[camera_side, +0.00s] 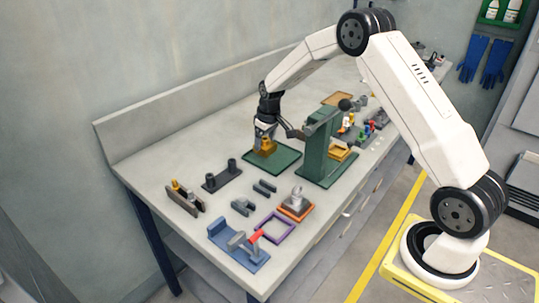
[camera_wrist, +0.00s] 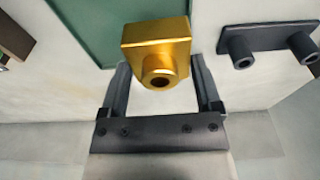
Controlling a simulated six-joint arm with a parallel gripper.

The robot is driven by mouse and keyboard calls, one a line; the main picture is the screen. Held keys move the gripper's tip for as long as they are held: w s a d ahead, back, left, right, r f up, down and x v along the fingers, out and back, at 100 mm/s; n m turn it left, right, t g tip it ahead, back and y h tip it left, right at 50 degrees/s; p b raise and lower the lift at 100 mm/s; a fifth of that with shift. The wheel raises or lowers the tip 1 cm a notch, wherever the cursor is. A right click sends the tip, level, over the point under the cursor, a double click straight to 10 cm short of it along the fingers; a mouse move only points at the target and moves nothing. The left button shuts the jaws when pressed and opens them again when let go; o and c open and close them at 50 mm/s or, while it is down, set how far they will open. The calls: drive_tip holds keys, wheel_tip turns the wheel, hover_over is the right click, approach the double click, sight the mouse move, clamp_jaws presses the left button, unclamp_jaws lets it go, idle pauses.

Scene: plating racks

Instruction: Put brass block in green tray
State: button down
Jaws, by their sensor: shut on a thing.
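The brass block (camera_side: 266,147) is golden, with a round bored boss that faces the camera in the wrist view (camera_wrist: 156,48). My gripper (camera_side: 265,138) is shut on it; in the wrist view the two dark fingers (camera_wrist: 160,80) stand on either side of the block. The green tray (camera_side: 286,160) is a flat dark-green tray with a low rim, left of the green stand. In the side view the block is at the tray's left part; I cannot tell if it touches the tray floor. Part of the tray also shows in the wrist view (camera_wrist: 88,24).
A tall green stand (camera_side: 316,150) rises right beside the tray. A dark plate with two posts (camera_side: 222,177) lies to the tray's left, and shows in the wrist view (camera_wrist: 268,38). Grey clips, a purple frame (camera_side: 274,228) and a blue fixture (camera_side: 238,245) lie nearer the front.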

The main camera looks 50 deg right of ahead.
sight(265, 150)
drive_tip(key=shift+f, duration=1.85)
drive_tip(key=shift+f, duration=0.15)
unclamp_jaws()
drive_tip(key=r, duration=0.4)
drive_tip(key=s+r, duration=0.1)
drive_tip(key=r, duration=0.7)
drive_tip(key=shift+s, duration=0.4)
